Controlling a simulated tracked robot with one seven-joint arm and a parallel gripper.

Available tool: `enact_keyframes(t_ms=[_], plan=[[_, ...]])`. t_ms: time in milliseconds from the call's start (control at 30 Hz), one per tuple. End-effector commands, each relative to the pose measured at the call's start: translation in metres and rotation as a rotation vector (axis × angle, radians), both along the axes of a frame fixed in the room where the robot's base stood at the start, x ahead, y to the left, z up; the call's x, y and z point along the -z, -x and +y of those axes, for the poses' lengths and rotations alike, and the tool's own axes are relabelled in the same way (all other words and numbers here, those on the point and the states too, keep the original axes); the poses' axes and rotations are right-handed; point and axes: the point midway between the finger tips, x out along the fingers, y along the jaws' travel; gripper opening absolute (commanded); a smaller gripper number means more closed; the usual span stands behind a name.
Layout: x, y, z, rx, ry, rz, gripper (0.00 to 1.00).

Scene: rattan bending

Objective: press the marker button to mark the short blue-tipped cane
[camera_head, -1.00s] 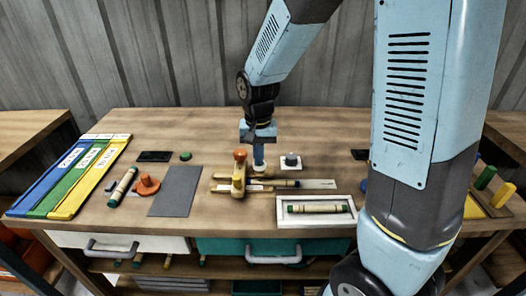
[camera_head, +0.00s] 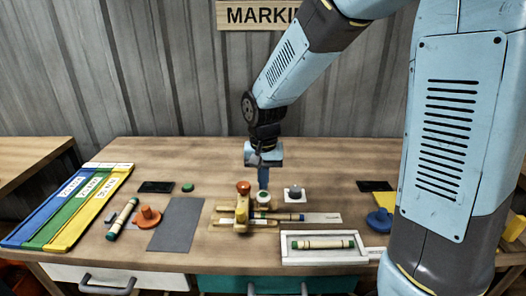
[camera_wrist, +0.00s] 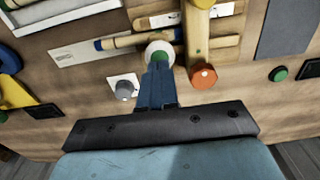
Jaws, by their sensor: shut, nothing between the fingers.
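The short blue-tipped cane (camera_head: 284,216) lies across the wooden jig (camera_head: 240,212), with its blue end to the right. Its left part is hidden by the jig's upright. A round white button with a green top (camera_head: 263,198) stands just behind the cane. My gripper (camera_head: 263,186) is shut and empty, pointing down close above and behind this button. In the wrist view the fingertips (camera_wrist: 159,63) overlap the white button (camera_wrist: 160,47), so I cannot tell whether they touch it. Any mark on the cane is too small to tell.
An orange knob (camera_head: 243,187) tops the jig close to my gripper's left. A grey knob on a white plate (camera_head: 294,193) stands to its right. A white tray (camera_head: 325,260) holding a green-tipped cane is in front. A grey mat (camera_head: 177,224) lies left.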

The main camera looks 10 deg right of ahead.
Motion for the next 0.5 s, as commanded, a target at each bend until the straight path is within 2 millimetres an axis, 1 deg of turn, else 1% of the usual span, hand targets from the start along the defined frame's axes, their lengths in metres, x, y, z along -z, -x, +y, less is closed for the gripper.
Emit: enact_keyframes(t_ms=[33,200,400,500], plan=[[-0.012,-0.001,0.001,0.001,-0.002,-0.005,0.0],[-0.047,-0.002,0.002,-0.001,-0.004,-0.009,0.0],[-0.08,-0.001,0.001,0.0,-0.004,-0.007,0.0],[-0.092,-0.002,0.001,0.001,-0.004,-0.007,0.0]])
